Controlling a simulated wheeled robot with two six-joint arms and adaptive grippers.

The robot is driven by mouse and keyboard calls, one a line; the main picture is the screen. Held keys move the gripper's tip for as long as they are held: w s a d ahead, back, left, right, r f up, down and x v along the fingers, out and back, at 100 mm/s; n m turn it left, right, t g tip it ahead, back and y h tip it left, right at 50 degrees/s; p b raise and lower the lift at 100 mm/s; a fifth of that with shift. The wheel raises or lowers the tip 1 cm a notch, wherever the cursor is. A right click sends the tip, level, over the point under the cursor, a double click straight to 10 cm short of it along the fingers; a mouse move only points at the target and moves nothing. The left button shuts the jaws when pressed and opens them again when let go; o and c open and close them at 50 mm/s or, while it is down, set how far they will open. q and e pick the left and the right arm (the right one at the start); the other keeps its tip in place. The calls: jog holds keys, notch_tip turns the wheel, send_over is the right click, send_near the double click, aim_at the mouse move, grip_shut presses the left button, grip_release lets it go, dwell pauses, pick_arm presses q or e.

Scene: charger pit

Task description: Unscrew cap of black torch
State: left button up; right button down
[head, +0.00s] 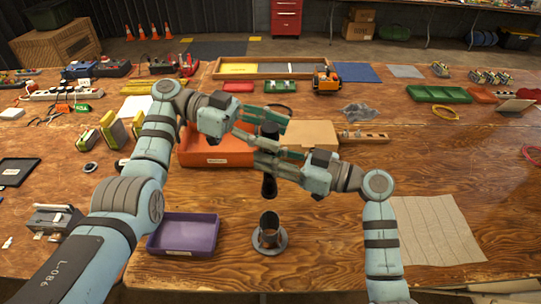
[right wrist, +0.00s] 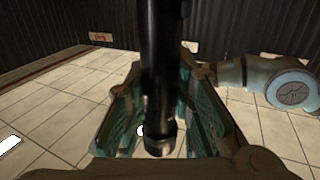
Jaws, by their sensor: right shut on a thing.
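The black torch (head: 268,186) stands upright in the air near the middle of the head view. My right gripper (head: 268,158) is shut on its body. The torch (right wrist: 160,75) also shows in the right wrist view, running between the two fingers of this gripper (right wrist: 163,95). The torch's dark upper end (head: 268,130) is at my left gripper (head: 274,132), whose fingers look spread to either side of it. Whether they touch the torch is not clear. Part of the torch is hidden behind the fingers.
A hollow round holder (head: 268,236) stands on the table below the torch. A purple tray (head: 184,250) is left of it and an orange bin (head: 215,160) is behind my arms. A cardboard sheet (head: 435,230) lies at right.

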pick_arm(q)
jog(key=shift+a+f, duration=0.1)
grip_shut()
pick_arm(e)
jog(key=shift+a, duration=0.1)
pick_arm(q)
jog(key=n+t, duration=0.2)
jog(key=shift+f+t+h, duration=0.15)
jog(key=shift+t+h, duration=0.15)
jog(key=n+t, duration=0.3)
jog(key=t, duration=0.2)
jog(key=shift+n, duration=0.4)
pick_arm(e)
jog(key=shift+r, duration=0.1)
